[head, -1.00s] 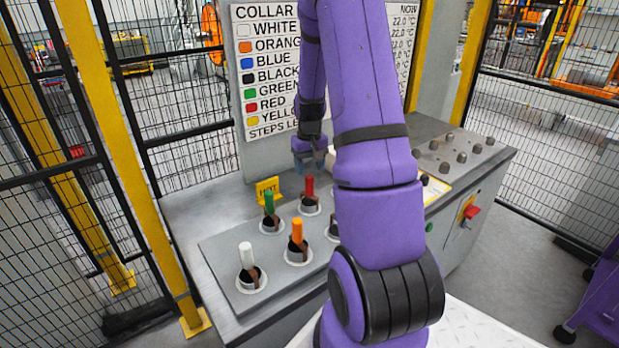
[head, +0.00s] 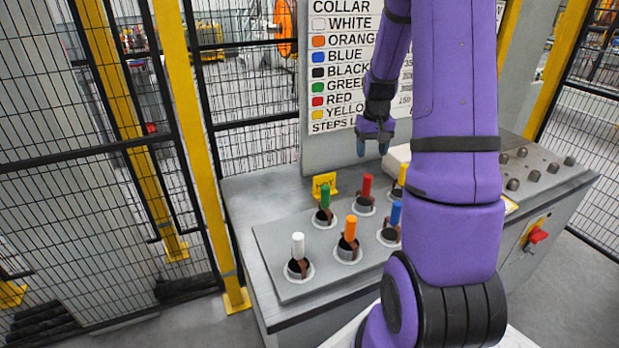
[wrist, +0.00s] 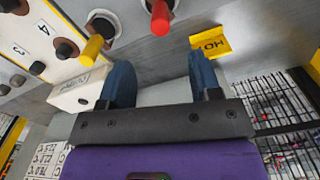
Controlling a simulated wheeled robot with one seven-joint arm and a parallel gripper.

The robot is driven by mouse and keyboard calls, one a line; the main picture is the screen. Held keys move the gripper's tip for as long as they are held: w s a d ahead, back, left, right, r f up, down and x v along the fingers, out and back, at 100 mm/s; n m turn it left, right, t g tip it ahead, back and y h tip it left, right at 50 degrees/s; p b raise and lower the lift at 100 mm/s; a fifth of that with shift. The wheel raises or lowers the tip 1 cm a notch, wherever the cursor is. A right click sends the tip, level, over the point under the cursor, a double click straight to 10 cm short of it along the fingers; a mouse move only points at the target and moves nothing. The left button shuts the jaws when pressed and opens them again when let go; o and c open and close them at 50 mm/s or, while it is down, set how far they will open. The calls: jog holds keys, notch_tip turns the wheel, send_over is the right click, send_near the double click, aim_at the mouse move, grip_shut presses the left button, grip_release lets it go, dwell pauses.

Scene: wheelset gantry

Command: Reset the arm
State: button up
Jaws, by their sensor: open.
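My purple arm rises at the right of the head view and bends over the console. My gripper (head: 374,146) hangs at the back of the console in front of the collar chart, above the red peg (head: 366,185). In the wrist view its two blue fingers (wrist: 160,82) are spread apart with nothing between them. The red peg (wrist: 160,18) and a yellow peg (wrist: 92,47) lie beyond the fingertips there, apart from them.
White (head: 298,246), orange (head: 350,228), green (head: 325,196) and blue (head: 395,212) pegs stand in holders on the grey plate. A yellow HOT sign (head: 324,185) stands behind. The collar chart (head: 345,70) rises at the back. Mesh fencing (head: 80,200) and yellow posts (head: 188,120) enclose the left.

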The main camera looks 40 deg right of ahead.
jog(key=s+a+r+n+t, duration=0.1)
jog(key=s+a+r, duration=0.1)
jog(key=a+r, duration=0.65)
jog(key=s+a+r+n+t, duration=0.2)
jog(key=a+r, duration=0.5)
jog(key=a, duration=0.2)
jog(key=s+a+r+n+t, duration=0.1)
jog(key=s+a+r, duration=0.2)
jog(key=s+a, duration=0.3)
jog(key=s+a+r+n+t, duration=0.1)
jog(key=s+a+r, duration=0.2)
jog(key=s+a, duration=0.4)
jog(key=shift+s+a+r, duration=0.2)
jog(key=shift+s+r, duration=0.05)
jog(key=shift+s, duration=0.55)
